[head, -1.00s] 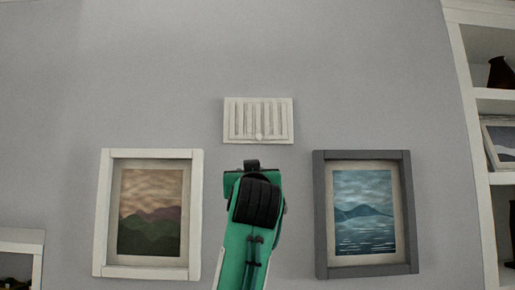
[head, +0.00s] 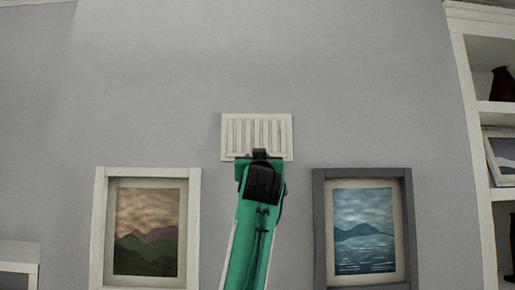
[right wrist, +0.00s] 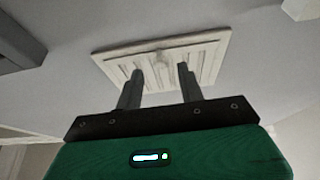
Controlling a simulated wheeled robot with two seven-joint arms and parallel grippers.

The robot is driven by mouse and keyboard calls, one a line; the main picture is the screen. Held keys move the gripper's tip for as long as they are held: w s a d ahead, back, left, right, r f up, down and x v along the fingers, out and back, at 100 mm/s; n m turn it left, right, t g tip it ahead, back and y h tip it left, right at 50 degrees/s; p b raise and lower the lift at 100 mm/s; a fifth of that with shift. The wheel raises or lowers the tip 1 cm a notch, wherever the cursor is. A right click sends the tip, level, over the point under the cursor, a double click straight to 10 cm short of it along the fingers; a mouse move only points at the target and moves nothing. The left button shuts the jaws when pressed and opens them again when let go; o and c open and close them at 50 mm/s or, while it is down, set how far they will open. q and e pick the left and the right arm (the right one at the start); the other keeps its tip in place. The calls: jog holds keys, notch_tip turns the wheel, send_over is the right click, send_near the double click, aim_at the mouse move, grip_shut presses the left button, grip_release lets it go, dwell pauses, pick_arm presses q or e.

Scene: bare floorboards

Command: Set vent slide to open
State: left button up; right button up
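The white slatted vent (head: 240,131) is on the grey wall, above and between two framed pictures. My right gripper (head: 259,153) overlaps the vent's lower edge in the head view and hides part of it, including the small knob. In the right wrist view the vent (right wrist: 208,62) is tilted, and its small pale knob (right wrist: 162,57) shows near one long edge. My right gripper (right wrist: 160,70) has its two dark fingers apart, with nothing held between them. The knob appears between and just beyond the fingertips; contact cannot be told. My left gripper is not in view.
A white-framed mountain picture (head: 99,230) hangs at lower left, and a grey-framed lake picture (head: 320,230) at lower right. A white shelf unit (head: 465,110) stands along the right edge. The wall above and beside the vent is clear.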

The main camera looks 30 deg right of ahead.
jog(key=shift+p+x, duration=0.45)
jog(key=shift+x, duration=0.8)
jog(key=shift+c, duration=0.2)
grip_shut()
jog(key=shift+s+d+b, duration=0.45)
jog(key=shift+d+b, duration=0.05)
jog(key=shift+d, duration=0.2)
jog(key=shift+c, duration=0.9)
grip_release()
jog(key=shift+o, duration=1.1)
jog(key=shift+s+d, duration=0.1)
jog(key=shift+d, duration=0.1)
